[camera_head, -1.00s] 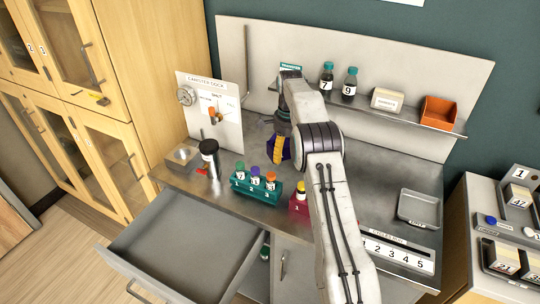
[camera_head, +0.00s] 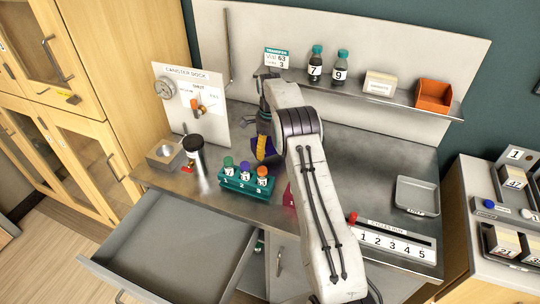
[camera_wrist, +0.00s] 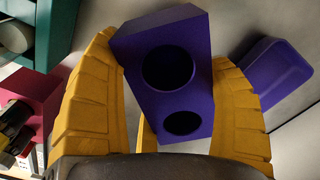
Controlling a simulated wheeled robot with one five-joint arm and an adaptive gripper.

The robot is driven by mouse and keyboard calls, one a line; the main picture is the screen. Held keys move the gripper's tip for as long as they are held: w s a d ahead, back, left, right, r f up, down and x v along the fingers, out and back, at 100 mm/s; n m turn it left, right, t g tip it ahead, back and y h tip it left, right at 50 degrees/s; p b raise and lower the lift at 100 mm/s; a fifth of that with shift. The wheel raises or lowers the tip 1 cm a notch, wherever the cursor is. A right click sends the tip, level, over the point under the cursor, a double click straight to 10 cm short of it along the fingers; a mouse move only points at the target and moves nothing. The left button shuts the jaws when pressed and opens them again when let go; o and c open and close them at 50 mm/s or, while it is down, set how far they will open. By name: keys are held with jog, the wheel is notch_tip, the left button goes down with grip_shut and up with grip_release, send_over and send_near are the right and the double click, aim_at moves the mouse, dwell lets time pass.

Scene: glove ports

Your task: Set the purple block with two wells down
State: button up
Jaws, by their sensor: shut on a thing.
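The purple block with two wells (camera_wrist: 170,70) is between the yellow fingers of my gripper (camera_wrist: 172,110) in the wrist view. Its two dark round wells face the camera and it looks tilted there. My gripper is shut on it. In the head view my gripper (camera_head: 262,148) hangs over the steel bench behind the teal rack, and the purple block (camera_head: 270,149) shows only as a small patch beside a yellow finger. I cannot tell the gap between block and bench. A second purple shape (camera_wrist: 268,75) with rounded edges lies right of the fingers in the wrist view.
The teal rack (camera_head: 238,186) holds three vials. A crimson block (camera_head: 288,196) is mostly behind my arm; it also shows in the wrist view (camera_wrist: 30,95). A canister (camera_head: 194,152) stands left, before the dock panel (camera_head: 188,100). A drawer (camera_head: 175,245) is open. A grey tray (camera_head: 416,195) lies right.

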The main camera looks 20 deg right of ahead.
aim_at(270, 161)
jog(key=shift+f+p, duration=0.35)
jog(key=shift+f, duration=1.4)
jog(key=shift+f, duration=0.15)
jog(key=o, duration=1.2)
jog(key=shift+o, duration=0.2)
